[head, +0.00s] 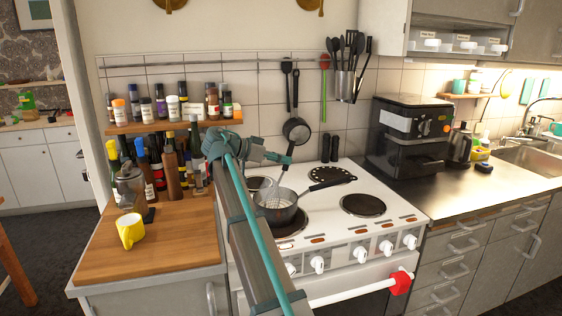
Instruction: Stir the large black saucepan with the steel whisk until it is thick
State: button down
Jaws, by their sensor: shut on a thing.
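The large black saucepan (289,217) stands on the left front part of the white cooker, its dark handle pointing to the back right. Something pale shows inside it. My gripper (285,161) is above and slightly behind the pan, shut on the steel whisk (282,178). The whisk slopes down from my gripper into the pan, with its wire end inside. The whisk is thin and small here, so whether it touches the bottom is not clear. How thick the contents are cannot be told.
The cooker (372,228) has bare hotplates at the right (363,205) and back (333,174). An air fryer (409,135) stands to the right. A wooden counter with bottles and a yellow mug (130,231) is at the left. Utensils (290,95) hang behind. A red cloth (400,283) hangs on the oven rail.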

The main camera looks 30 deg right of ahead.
aim_at(289, 142)
jog(key=shift+w, duration=0.1)
dwell(0.3)
jog(key=shift+w+d+r+p, duration=0.15)
jog(key=shift+d+r+p, duration=0.35)
jog(key=shift+r, duration=0.75)
jog(key=shift+w+d+r+p, duration=0.2)
jog(key=shift+d+r+p, duration=0.3)
jog(key=shift+r, duration=0.75)
jog(key=shift+w+d+r+p, duration=0.15)
jog(key=shift+d+r+p, duration=0.3)
jog(key=shift+r, duration=0.8)
jog(key=shift+d, duration=0.1)
jog(key=shift+r, duration=0.15)
jog(key=shift+r+p, duration=0.8)
jog(key=shift+r, duration=1.55)
